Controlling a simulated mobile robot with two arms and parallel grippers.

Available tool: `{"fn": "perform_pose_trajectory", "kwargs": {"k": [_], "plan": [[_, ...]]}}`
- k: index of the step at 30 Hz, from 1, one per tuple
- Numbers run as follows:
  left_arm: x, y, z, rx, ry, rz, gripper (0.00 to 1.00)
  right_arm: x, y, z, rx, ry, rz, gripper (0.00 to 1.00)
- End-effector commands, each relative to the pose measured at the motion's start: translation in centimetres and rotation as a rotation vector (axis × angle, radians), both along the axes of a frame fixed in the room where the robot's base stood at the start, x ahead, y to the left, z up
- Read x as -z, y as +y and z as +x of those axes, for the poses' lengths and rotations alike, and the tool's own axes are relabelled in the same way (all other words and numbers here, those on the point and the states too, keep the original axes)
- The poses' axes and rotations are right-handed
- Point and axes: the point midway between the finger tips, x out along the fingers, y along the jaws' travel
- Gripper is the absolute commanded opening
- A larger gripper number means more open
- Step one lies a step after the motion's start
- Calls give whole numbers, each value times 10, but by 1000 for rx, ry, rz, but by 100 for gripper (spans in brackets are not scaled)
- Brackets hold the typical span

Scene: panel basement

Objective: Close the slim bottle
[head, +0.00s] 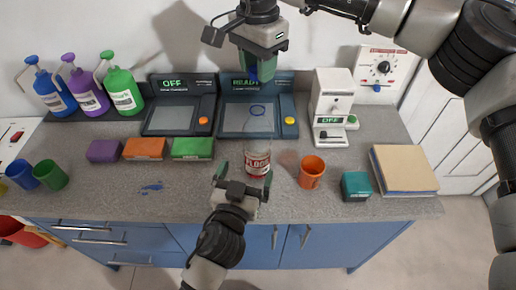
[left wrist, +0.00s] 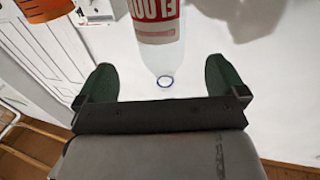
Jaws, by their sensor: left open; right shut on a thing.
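The slim bottle (head: 257,161) stands upright on the counter, clear with a red and white label. Its bare mouth shows a blue ring (head: 257,110). My left gripper (head: 244,176) is open at the counter front, its green fingers spread on the near side of the bottle's lower part. In the left wrist view the bottle (left wrist: 157,30) shows beyond and between the open fingers (left wrist: 161,82). My right gripper (head: 262,58) is shut on a small blue cap (head: 266,69), held above the bottle and apart from its mouth. The fingers partly hide the cap.
An orange cup (head: 311,172) stands close right of the bottle, with a teal block (head: 356,186) beyond. Two panels (head: 178,114) (head: 290,105) and a white machine (head: 332,107) stand behind. Coloured blocks (head: 145,149) lie left. The front counter left of my gripper is mostly clear.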

Motion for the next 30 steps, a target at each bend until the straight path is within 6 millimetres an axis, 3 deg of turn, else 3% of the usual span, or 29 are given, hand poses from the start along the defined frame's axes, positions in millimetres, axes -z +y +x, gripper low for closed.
{"fn": "perform_pose_trajectory", "kwargs": {"k": [9, 15, 21, 30], "plan": [[-1, -16, 60, 0, -2, 3, 100, 0, 0, 0, -1, 0, 0, 14], [0, -23, 86, 0, 0, 1, 100, 0, 0, 0, -1, 0, 0, 14], [0, -26, 97, 0, 1, 1, 100, 0, 0, 0, -1, 0, 0, 14], [0, -26, 98, 0, 1, 0, 98, 0, 0, 0, -1, 0, 0, 14]]}}
